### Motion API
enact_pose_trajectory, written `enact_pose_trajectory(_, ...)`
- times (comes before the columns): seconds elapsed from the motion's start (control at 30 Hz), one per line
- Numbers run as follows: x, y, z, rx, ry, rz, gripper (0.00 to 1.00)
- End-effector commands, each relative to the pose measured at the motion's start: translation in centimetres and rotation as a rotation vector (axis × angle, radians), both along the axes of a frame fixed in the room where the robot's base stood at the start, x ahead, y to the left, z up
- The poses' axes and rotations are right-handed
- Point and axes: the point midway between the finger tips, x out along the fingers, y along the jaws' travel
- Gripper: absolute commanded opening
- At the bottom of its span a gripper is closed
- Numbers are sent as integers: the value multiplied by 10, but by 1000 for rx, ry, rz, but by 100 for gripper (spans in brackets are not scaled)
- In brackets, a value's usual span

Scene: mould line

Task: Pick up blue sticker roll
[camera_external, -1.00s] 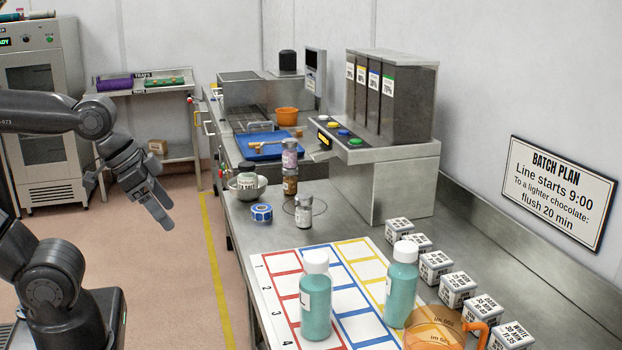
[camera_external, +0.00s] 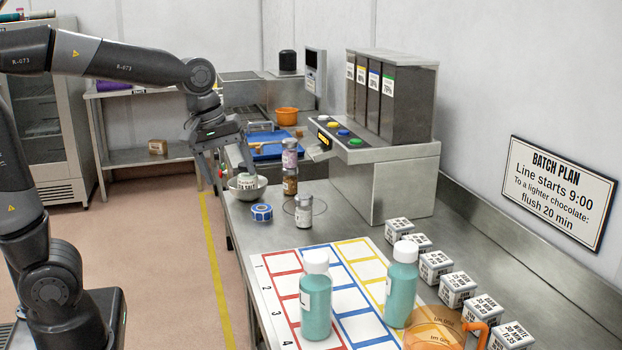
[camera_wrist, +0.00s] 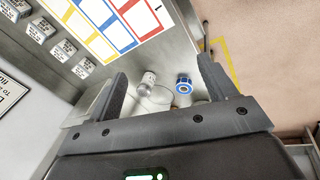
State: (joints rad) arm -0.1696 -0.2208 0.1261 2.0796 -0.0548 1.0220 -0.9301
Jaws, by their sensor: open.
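The blue sticker roll (camera_external: 261,212) lies flat on the steel bench, near its left edge. It also shows in the wrist view (camera_wrist: 183,85), between my finger tips and nearer the right one. My gripper (camera_external: 232,172) is open and empty. It hangs above the metal bowl, behind the roll and higher than it. In the wrist view the two fingers (camera_wrist: 166,80) stand wide apart with nothing between them at their own height.
A metal bowl (camera_external: 240,192) with a labelled jar stands just behind the roll. A small silver-capped jar (camera_external: 304,211) stands to its right, with stacked jars (camera_external: 290,180) behind. Two teal bottles (camera_external: 315,300) stand on the coloured grid sheet (camera_external: 275,290) in front.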

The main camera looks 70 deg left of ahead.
Motion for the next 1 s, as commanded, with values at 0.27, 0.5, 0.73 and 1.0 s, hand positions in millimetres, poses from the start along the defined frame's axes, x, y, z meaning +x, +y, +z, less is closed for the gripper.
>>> enact_pose_trajectory(0.27,59,82,-27,-128,104,592,77)
enact_pose_trajectory(0.5,94,157,-66,-187,177,1095,77)
enact_pose_trajectory(0.73,108,204,-96,-203,210,1413,77)
enact_pose_trajectory(1.0,109,214,-124,-205,220,1488,77)
